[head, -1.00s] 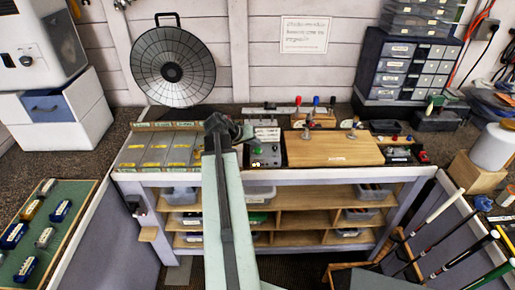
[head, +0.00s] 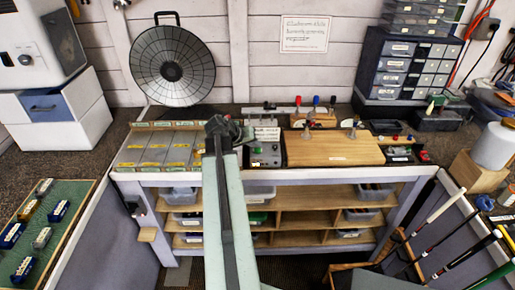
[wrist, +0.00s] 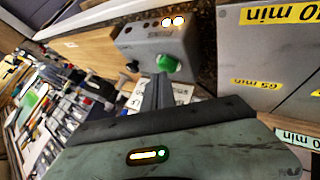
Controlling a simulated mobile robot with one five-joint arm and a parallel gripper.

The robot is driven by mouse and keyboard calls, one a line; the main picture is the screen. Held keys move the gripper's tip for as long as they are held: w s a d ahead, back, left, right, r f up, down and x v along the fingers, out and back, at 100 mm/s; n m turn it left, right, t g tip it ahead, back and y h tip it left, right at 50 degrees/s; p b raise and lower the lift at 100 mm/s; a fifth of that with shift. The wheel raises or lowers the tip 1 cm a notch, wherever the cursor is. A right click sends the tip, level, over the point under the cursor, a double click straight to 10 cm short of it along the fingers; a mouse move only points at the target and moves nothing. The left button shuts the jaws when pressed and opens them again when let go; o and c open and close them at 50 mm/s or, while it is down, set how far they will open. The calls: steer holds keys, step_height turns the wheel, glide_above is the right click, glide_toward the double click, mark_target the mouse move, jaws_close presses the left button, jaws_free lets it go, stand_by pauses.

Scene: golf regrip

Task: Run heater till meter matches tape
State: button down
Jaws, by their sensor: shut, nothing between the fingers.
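My gripper (head: 228,132) is shut and empty above the bench. In the wrist view its closed fingers (wrist: 159,92) point at the green knob (wrist: 168,63) on a grey control box (wrist: 140,37); I cannot tell whether they touch it. Two bright lamps (wrist: 173,21) are lit on that box. In the head view the grey box (head: 265,160) stands just right of my gripper. Behind it, a small wooden stand (head: 318,119) seems to carry a pale dial, too small to read. I cannot make out a tape mark on it. No heater is clearly identifiable.
A grey panel (head: 160,138) with yellow time labels lies left of my gripper. A wooden board (head: 335,150) with metal clamps lies to the right. A round black-rimmed disc (head: 172,66) leans on the back wall. Drawer units (head: 405,68) stand at the back right.

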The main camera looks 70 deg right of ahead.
mark_target(256, 150)
steer(key=shift+f+b, duration=0.3)
steer(key=shift+f, duration=0.05)
stand_by(0.5)
steer(key=shift+r+p, duration=0.95)
step_height(256, 150, up, 5)
steer(key=p, duration=0.5)
steer(key=shift+r, duration=0.1)
